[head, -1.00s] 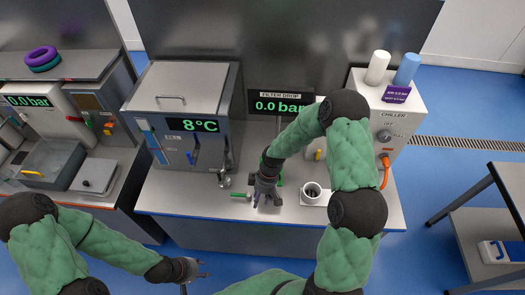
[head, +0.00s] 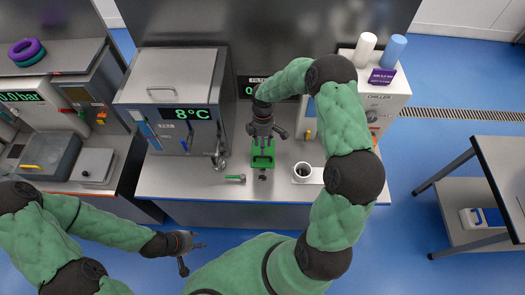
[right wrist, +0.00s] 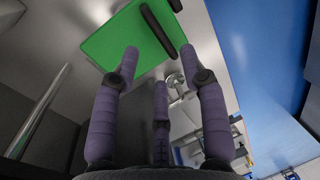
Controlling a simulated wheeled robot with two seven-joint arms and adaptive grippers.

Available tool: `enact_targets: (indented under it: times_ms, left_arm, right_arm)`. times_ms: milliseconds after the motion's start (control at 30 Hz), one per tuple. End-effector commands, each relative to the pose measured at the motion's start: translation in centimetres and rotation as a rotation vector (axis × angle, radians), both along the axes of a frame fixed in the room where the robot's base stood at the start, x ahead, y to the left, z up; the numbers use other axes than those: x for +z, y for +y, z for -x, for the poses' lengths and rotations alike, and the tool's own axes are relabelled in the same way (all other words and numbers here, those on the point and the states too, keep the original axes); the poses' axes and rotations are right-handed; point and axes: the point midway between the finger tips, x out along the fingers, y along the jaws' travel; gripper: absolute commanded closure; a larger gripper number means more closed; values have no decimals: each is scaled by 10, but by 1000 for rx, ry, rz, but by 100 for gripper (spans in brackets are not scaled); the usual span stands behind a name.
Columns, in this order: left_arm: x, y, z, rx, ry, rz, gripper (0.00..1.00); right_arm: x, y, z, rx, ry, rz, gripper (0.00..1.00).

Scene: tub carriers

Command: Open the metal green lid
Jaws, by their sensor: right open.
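The green lid (head: 263,160) is on the grey bench below the pressure display, partly hidden by my right gripper (head: 265,134). In the right wrist view the lid (right wrist: 120,42) is a flat green plate with a dark bar handle (right wrist: 158,30). My right gripper (right wrist: 160,58) is open and empty over it. Its fingers point toward the plate, with the handle ahead between the two outer fingertips; I cannot tell whether they touch. My left gripper (head: 194,250) is low in front of the bench, fingers spread, holding nothing visible.
A steel box with an 8°C display (head: 190,115) stands left of the lid. A green-handled tool (head: 236,178) lies on the bench front. A side table (head: 500,165) is at far right.

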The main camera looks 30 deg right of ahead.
Motion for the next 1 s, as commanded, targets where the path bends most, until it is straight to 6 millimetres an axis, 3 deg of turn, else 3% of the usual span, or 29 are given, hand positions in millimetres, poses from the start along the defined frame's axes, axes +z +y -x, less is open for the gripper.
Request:
enact_targets:
  times_ms: [300, 700, 733, 867, 900, 1000]
  left_arm:
    - [6, 0, 0, 0, 0, 0, 60]
    - [6, 0, 0, 0, 0, 0, 60]
    - [6, 0, 0, 0, 0, 0, 60]
    - [6, 0, 0, 0, 0, 0, 60]
    - [6, 0, 0, 0, 0, 0, 60]
    - [6, 0, 0, 0, 0, 0, 60]
  right_arm:
    - [-42, 4, 7, -1, 1, 0, 56]
    - [-50, 5, 8, 0, -2, 0, 56]
    - [-50, 5, 8, 0, -1, 0, 59]
    - [-49, 5, 8, 0, -1, 0, 96]
    - [-49, 5, 8, 0, -1, 0, 100]
    - [-49, 5, 8, 0, -1, 0, 100]
